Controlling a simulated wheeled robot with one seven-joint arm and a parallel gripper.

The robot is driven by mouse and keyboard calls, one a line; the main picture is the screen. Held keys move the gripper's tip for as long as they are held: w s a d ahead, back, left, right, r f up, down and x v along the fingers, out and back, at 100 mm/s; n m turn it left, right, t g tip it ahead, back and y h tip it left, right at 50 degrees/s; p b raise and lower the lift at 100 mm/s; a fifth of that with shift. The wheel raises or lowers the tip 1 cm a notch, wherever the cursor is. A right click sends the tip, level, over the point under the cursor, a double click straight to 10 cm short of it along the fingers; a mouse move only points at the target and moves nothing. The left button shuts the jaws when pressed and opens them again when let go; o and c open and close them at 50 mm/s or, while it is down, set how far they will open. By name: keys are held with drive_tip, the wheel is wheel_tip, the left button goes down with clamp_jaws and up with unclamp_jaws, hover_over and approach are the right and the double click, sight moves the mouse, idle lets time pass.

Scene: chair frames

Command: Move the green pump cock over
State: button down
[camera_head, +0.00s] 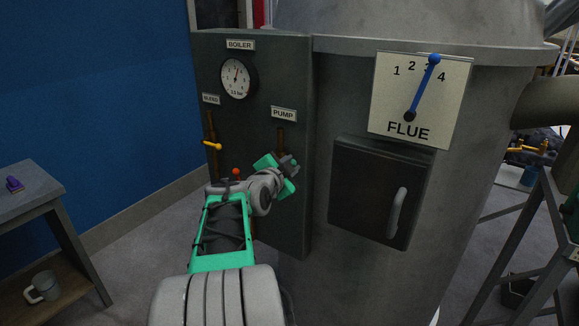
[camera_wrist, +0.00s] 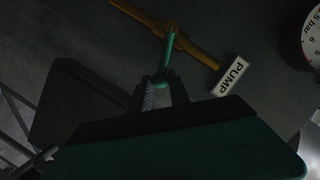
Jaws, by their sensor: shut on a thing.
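The green pump cock (camera_wrist: 167,52) shows in the wrist view as a thin lever with a rounded end. It sticks out from a brass-coloured pipe (camera_wrist: 198,48), lying at a steep angle across it, beside the PUMP label (camera_wrist: 233,75). My gripper (camera_wrist: 161,86) is shut on the lever's free end, one finger on each side. In the head view my gripper (camera_head: 288,171) is at the boiler panel, just below the PUMP label (camera_head: 283,114) and the pipe (camera_head: 281,139). There my gripper hides the cock.
A yellow lever (camera_head: 212,145) on another pipe is to the left on the panel (camera_head: 262,75), with a red knob (camera_head: 236,172) nearer my arm. The pressure gauge (camera_head: 236,77) is above. The flue plate (camera_head: 446,105) with its blue lever and a hatch (camera_head: 372,190) are right.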

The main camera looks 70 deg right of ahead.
drive_tip(key=c, duration=2.1)
unclamp_jaws()
drive_tip(key=shift+s+f+b, duration=0.15)
drive_tip(key=shift+f+b, duration=0.35)
drive_tip(key=shift+f, duration=0.15)
drive_tip(key=shift+s+f+b, duration=0.15)
drive_tip(key=shift+f+b, duration=0.35)
drive_tip(key=shift+f, duration=0.1)
drive_tip(key=shift+c, duration=0.2)
drive_tip(key=o, duration=1.1)
drive_tip(key=shift+w+r, duration=0.1)
drive_tip(key=shift+r, duration=0.05)
drive_tip(key=shift+c, duration=0.2)
